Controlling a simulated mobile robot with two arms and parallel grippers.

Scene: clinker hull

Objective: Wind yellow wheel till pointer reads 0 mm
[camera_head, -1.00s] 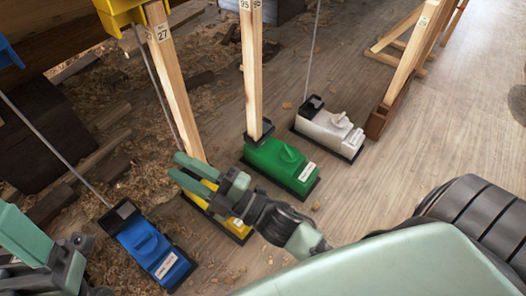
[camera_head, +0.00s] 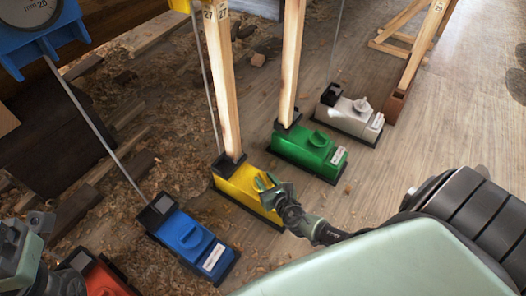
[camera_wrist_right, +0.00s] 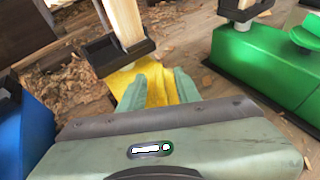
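The yellow box (camera_head: 235,186) stands on the floor at the foot of a wooden post marked 27. Its wheel is mostly hidden by my right gripper (camera_head: 264,182), whose fingertips are at the box's top. In the right wrist view the two green fingers (camera_wrist_right: 158,88) are apart with yellow between them; I cannot tell whether they press on the wheel. A yellow housing (camera_head: 180,4) shows at the top edge; its pointer and scale are out of view. My left gripper (camera_head: 32,245) is partly cut off at the lower left, away from the yellow box; its opening is unclear.
A blue box (camera_head: 185,238) is left of the yellow one, a green box (camera_head: 308,152) and a white box (camera_head: 350,115) are right. A red box (camera_head: 105,278) is lower left. A blue dial (camera_head: 40,12) hangs top left. Wooden posts and a slanting rod rise close by.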

